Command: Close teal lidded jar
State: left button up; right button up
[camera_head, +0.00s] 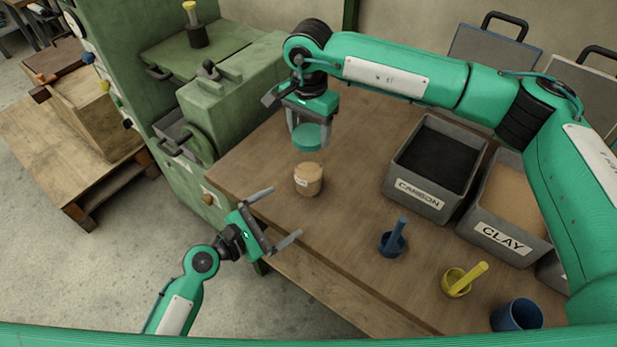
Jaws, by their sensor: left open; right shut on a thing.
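The jar (308,180) stands upright on the wooden table. It looks tan, with a small pale label on its side. The teal lid (309,138) is held above the jar and apart from it. My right gripper (308,128) points down and is shut on the lid, a little above and behind the jar in the picture. My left gripper (286,215) is open and empty, at the table's near left edge, below and left of the jar. Its two fingers point to the right, apart from the jar.
A grey bin marked CARBON (418,196) and one marked CLAY (502,241) stand at the right. A green machine (235,88) stands left. The table around the jar is clear.

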pick_arm(q)
jog(key=w+n, duration=0.1)
jog(key=n, duration=0.1)
jog(key=w+n+t, duration=0.1)
jog(key=n, duration=0.1)
jog(key=w+a+r+n+t, duration=0.1)
jog(key=n, duration=0.1)
jog(key=shift+w+a+r+n, duration=0.1)
jog(key=shift+w+n, duration=0.2)
jog(key=shift+w, duration=0.1)
jog(key=x, duration=1.2)
jog(key=shift+w, duration=0.1)
jog(key=shift+a, duration=0.1)
jog(key=c, duration=1.5)
jog(key=shift+o, duration=0.2)
pick_arm(e)
send_over(309, 160)
jog(key=shift+f, duration=2.5)
